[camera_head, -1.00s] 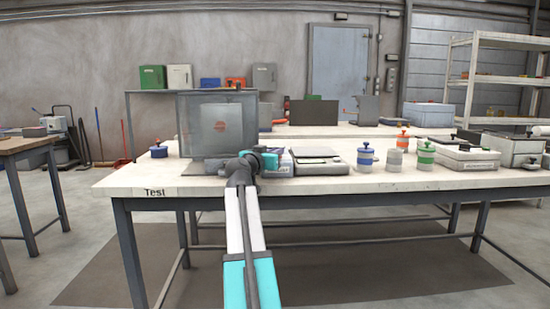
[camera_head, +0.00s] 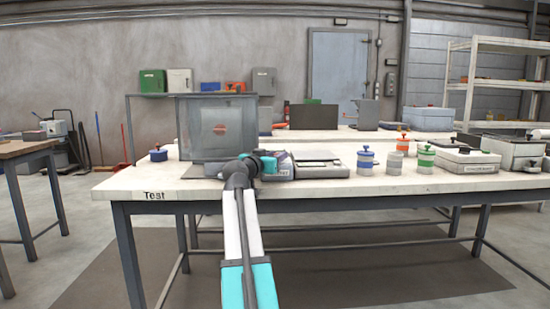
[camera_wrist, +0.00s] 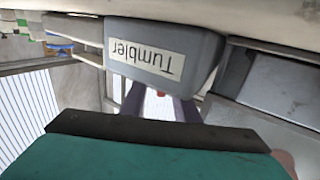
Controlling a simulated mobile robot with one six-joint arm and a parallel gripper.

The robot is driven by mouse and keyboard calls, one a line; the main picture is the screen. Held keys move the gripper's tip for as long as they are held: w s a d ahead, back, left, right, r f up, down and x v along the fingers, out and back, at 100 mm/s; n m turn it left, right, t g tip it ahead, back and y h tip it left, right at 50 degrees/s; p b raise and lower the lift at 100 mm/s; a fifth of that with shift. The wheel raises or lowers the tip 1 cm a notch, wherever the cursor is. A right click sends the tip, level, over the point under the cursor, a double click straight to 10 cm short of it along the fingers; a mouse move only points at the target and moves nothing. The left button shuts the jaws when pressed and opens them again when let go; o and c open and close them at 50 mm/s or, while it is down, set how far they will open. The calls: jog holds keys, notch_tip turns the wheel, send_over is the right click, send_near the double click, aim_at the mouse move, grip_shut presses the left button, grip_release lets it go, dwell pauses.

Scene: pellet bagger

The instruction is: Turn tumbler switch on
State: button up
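A grey box labelled "Tumbler" (camera_wrist: 165,55) fills the upper middle of the wrist view, with its label upside down. It appears to be the small grey box (camera_head: 281,170) beside my gripper on the bench in the head view. My gripper (camera_head: 265,163) is at the bench's front part, close to the left side of that box. In the wrist view a teal and dark part of my gripper covers the bottom.
A clear-walled case (camera_head: 218,118) with a red disc stands behind my gripper. A flat device (camera_head: 320,165) sits right of the grey box. The white bench front (camera_head: 160,183) is mostly clear.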

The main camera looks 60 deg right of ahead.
jog(key=shift+a, duration=0.1)
jog(key=shift+a+r, duration=0.1)
jog(key=shift+a, duration=0.25)
jog(key=s+a+p, duration=0.1)
jog(key=a+p, duration=0.2)
jog(key=a, duration=1)
jog(key=shift+s, duration=0.15)
dwell(0.5)
